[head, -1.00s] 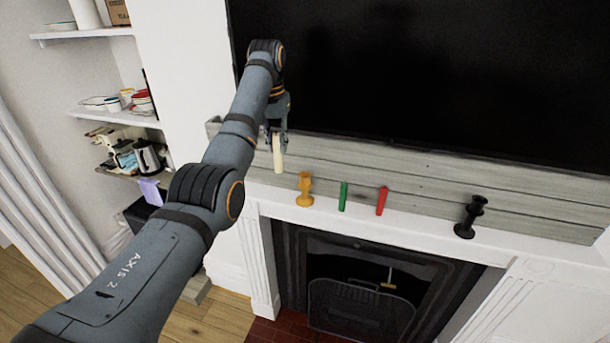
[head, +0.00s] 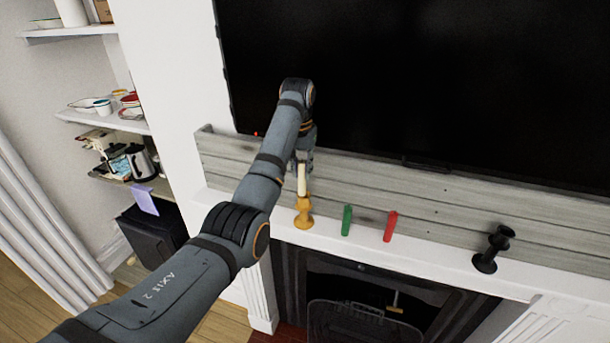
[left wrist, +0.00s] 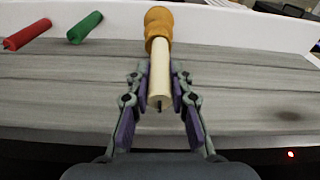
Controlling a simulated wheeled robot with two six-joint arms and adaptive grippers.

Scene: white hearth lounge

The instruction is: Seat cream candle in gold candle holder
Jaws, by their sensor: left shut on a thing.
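The cream candle (head: 301,180) is upright in my left gripper (head: 303,165), which is shut on it. In the left wrist view the candle (left wrist: 160,78) lies between the two fingers of the gripper (left wrist: 160,98). The gold candle holder (head: 303,213) stands on the white mantel, directly below the candle. The candle's lower end meets the top of the holder (left wrist: 158,24) in both views. Whether it sits inside the cup or only overlaps it in the picture, I cannot tell. My right gripper is not in view.
A green candle (head: 347,220) and a red candle (head: 390,226) stand on the mantel (head: 440,258) right of the holder. A black candle holder (head: 491,249) stands farther right. Grey boards (head: 430,200) and a large dark screen (head: 420,80) rise behind.

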